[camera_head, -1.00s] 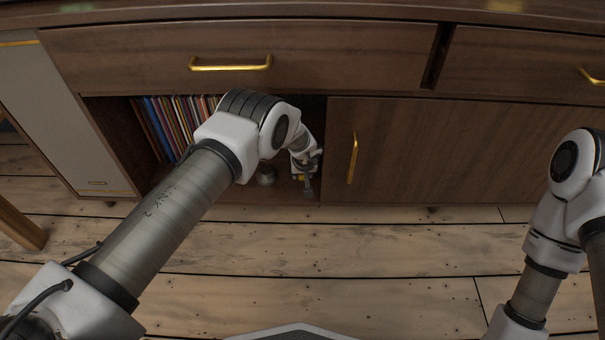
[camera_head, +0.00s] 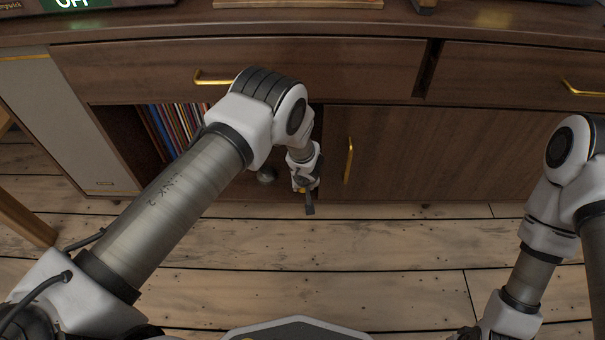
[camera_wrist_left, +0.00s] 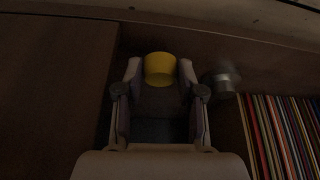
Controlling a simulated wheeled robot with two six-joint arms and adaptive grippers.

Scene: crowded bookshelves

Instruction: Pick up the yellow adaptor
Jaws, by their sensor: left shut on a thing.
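The yellow adaptor (camera_wrist_left: 160,69) shows between the two fingers of my left gripper (camera_wrist_left: 160,80) in the left wrist view, a small rounded yellow piece. My left gripper is shut on it. In the head view my left gripper (camera_head: 306,192) is at the front of the open cubby, left of the cabinet door, and only a speck of yellow shows there; the arm hides most of it. My right arm stands at the right edge of the head view, and its gripper jaws cannot be made out.
Several upright books or records (camera_head: 172,130) fill the cubby's left part. A small metallic round object (camera_wrist_left: 222,84) stands beside the gripper, also in the head view (camera_head: 266,176). The closed door (camera_head: 430,155) is to the right; wooden floor (camera_head: 370,245) in front is clear.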

